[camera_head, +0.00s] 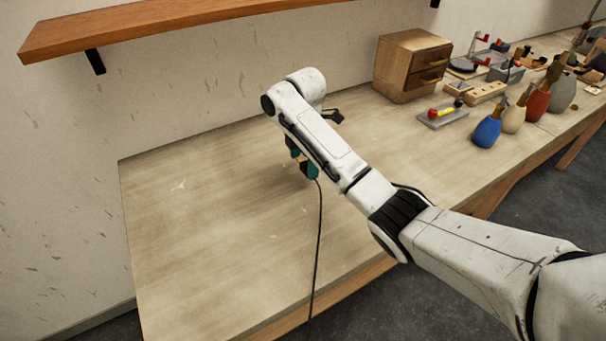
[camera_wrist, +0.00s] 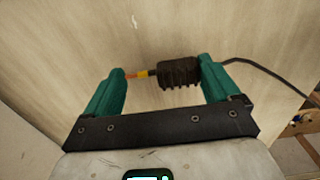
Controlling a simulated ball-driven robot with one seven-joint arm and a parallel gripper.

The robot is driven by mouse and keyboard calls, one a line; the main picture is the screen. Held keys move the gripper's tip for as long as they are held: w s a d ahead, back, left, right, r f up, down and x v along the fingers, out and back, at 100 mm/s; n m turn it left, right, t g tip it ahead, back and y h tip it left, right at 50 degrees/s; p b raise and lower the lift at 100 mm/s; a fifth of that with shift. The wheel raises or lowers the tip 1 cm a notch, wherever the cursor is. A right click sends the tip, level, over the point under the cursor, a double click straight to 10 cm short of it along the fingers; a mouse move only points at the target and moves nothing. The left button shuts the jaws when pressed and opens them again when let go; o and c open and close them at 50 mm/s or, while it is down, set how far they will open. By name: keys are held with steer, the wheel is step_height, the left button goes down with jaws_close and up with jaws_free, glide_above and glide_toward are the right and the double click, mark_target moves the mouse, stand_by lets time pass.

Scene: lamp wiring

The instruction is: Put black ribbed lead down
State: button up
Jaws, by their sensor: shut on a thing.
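The black ribbed lead (camera_wrist: 180,73) lies crosswise between the two teal fingers of my gripper (camera_wrist: 164,76) in the wrist view. It has a ribbed black body, a yellow band and a thin orange tip. The tip end meets the left finger and the cable end meets the right finger. In the head view my gripper (camera_head: 303,168) points down over the middle of the wooden workbench (camera_head: 210,230), and my arm hides part of it. The lead's thin black cable (camera_head: 319,235) hangs down over the bench's front edge. The gap between lead and bench is hard to judge.
The bench left of my gripper is bare. At the back right stand a wooden drawer box (camera_head: 410,65), a grey plate with a yellow and red part (camera_head: 443,114), and several coloured bottles, the nearest blue (camera_head: 487,132). A wooden shelf (camera_head: 150,24) hangs above.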

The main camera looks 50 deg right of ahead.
mark_target(303, 176)
steer(key=shift+w+d+f, duration=0.2)
steer(key=shift+w+f, duration=0.05)
steer(key=shift+w, duration=0.05)
steer(key=shift+f+p, duration=0.4)
steer(key=shift+f, duration=1.25)
steer(key=shift+f, duration=0.2)
steer(key=o, duration=0.8)
steer(key=shift+c, duration=0.2)
steer(key=shift+r, duration=0.1)
